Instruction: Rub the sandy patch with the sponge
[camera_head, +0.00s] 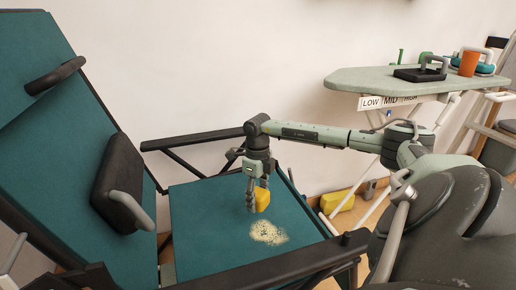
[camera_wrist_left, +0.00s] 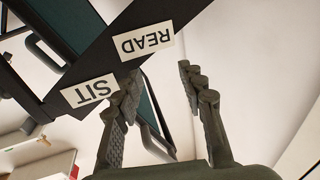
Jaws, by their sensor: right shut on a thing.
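The sandy patch (camera_head: 268,232) is a pale, grainy spot on the teal seat (camera_head: 205,235) of a reclining chair. My right gripper (camera_head: 253,200) is over the seat, pointing down, shut on a yellow sponge (camera_head: 263,200). The sponge is just above and behind the patch in the head view; I cannot tell whether it touches the seat. The fingers partly hide the sponge. My left gripper (camera_wrist_left: 160,92) shows only in the left wrist view, its fingers apart with nothing between them.
An ironing board (camera_head: 370,80) at the right bears an orange cup (camera_head: 469,64). A yellow object (camera_head: 337,202) lies behind the chair. The left wrist view shows a bar labelled SIT and READ (camera_wrist_left: 146,39).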

